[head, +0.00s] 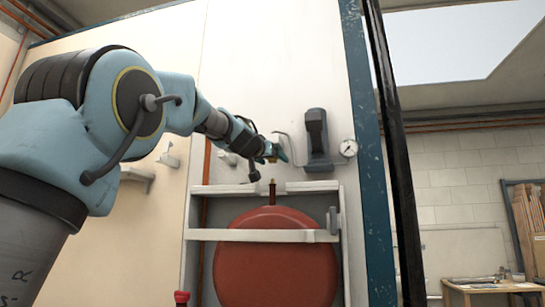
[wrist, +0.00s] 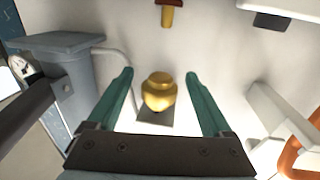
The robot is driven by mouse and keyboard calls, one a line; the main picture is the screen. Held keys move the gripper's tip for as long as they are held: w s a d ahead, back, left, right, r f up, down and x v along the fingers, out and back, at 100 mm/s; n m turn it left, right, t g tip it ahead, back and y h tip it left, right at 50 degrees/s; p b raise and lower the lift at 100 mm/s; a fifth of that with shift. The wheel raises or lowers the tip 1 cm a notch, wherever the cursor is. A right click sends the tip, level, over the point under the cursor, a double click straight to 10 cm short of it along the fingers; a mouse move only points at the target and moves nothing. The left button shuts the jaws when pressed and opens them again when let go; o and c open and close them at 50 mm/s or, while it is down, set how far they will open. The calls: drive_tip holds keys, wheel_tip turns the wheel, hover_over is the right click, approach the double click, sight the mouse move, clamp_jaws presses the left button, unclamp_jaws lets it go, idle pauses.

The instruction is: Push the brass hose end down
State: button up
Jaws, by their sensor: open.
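A round, stepped brass piece, which looks like the brass hose end (wrist: 158,92), sits between the green fingers of my gripper (wrist: 160,75) in the wrist view. The fingers are open, with a gap visible on each side of it. A grey plate shows behind it. In the head view my gripper (head: 275,152) is near the white wall panel, above the red round vessel (head: 275,262).
A dark grey wall unit (head: 317,140) is close to the right of my gripper, with a round gauge (head: 348,148) beyond it. A thin curved pipe (head: 286,138) runs near the fingers. A white frame (head: 262,235) crosses in front of the vessel.

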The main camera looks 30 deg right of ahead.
drive_tip(key=shift+w+d, duration=0.2)
clamp_jaws()
idle(0.6)
idle(0.4)
